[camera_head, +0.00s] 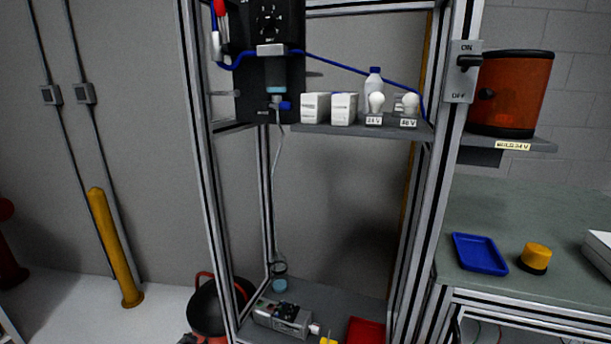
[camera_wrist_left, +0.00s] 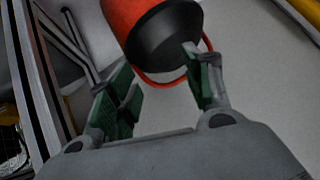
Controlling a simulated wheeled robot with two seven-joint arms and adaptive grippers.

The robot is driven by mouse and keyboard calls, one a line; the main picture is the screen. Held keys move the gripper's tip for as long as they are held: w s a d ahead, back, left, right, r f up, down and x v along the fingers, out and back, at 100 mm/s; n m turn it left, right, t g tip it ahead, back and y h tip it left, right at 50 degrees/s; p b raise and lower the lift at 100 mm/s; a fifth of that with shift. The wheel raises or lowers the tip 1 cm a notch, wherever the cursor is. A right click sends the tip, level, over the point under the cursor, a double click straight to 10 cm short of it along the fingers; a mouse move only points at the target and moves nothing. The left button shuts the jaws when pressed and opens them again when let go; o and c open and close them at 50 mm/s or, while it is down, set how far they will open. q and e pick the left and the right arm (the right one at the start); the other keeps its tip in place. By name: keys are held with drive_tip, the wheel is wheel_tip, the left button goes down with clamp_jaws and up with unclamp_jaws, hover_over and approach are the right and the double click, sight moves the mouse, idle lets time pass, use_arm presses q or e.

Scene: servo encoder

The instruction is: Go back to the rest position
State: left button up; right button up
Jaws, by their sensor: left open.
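My left gripper (camera_wrist_left: 157,82) shows in the left wrist view with its two green-padded fingers spread apart and nothing between them. A red and black bucket (camera_wrist_left: 168,30) with a red handle is beyond the fingertips. In the head view the bucket (camera_head: 207,308) stands on the floor left of the metal frame. A small dark shape at the bottom edge beside the bucket may be part of my left gripper, but it is too cut off to tell. My right gripper is in neither view. A grey motor-like device (camera_head: 283,318) lies on the frame's lower shelf.
The metal frame (camera_head: 203,160) stands in the middle, with a shelf (camera_head: 350,131) of boxes and bulbs. A red tray (camera_head: 366,331) is on its lower shelf. The bench (camera_head: 540,220) at right holds a blue tray (camera_head: 480,254). A yellow post (camera_head: 115,247) stands at left.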

use_arm(q)
drive_tip(key=s+d+f+g, duration=0.1)
drive_tip(key=s+d+f, duration=0.3)
drive_tip(key=s+f, duration=0.5)
drive_tip(key=s+d+f+g+h, duration=0.1)
drive_tip(key=s+d+f+g, duration=0.15)
drive_tip(key=s+f, duration=0.6)
drive_tip(key=s+d+f+g, duration=0.1)
drive_tip(key=s+d+f, duration=0.4)
drive_tip(key=s, duration=0.8)
drive_tip(key=s+d+f+g, duration=0.1)
drive_tip(key=s+f, duration=0.1)
drive_tip(key=s, duration=0.9)
drive_tip(key=s+d+f+g+b, duration=0.1)
drive_tip(key=s+d+f, duration=0.1)
drive_tip(key=s, duration=0.9)
drive_tip(key=s+d+f+g+h, duration=0.1)
drive_tip(key=s+f, duration=0.3)
drive_tip(key=s, duration=0.6)
drive_tip(key=shift+s+d+f+g, duration=0.15)
drive_tip(key=shift+s+g, duration=0.25)
drive_tip(key=shift+g, duration=0.15)
drive_tip(key=shift+w, duration=0.1)
